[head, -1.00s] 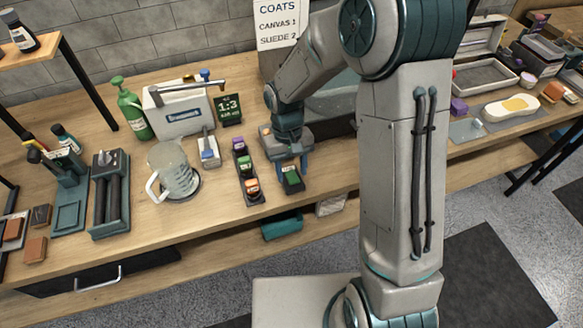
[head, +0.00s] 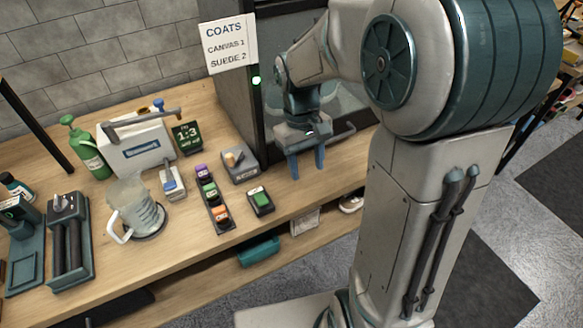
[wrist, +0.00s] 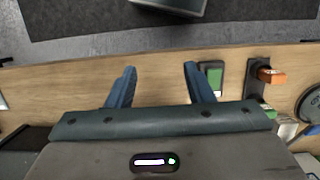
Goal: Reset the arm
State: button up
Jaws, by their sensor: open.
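My gripper (head: 306,163) is open and empty. In the head view it hangs above the wooden bench, in front of a dark cabinet with a glass front and a green light. Its two blue fingers point down. In the wrist view my gripper (wrist: 160,82) shows its fingers spread apart with nothing between them. A small black device with a green top (head: 261,201) lies on the bench left of and below the fingers in the head view; it also shows just right of the right finger in the wrist view (wrist: 212,78).
A grey block with a tan knob (head: 240,163) stands behind the green-topped device. A tray of coloured pots (head: 213,205), a glass jug (head: 137,209), a green bottle (head: 87,150) and a white container (head: 140,148) stand further left. The dark cabinet (head: 238,97) rises close behind my gripper.

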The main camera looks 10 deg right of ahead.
jog(key=shift+d, duration=0.15)
dwell(0.4)
jog(key=s+d+r+m+t, duration=0.1)
jog(key=s+r+m+t, duration=0.2)
jog(key=s, duration=0.7)
notch_tip(320, 180, up, 2)
jog(key=shift+s+r+t+y, duration=0.15)
jog(key=shift+s+t+y, duration=0.25)
jog(key=shift+t, duration=0.8)
jog(key=shift+c, duration=1.2)
jog(key=shift+d, duration=0.15)
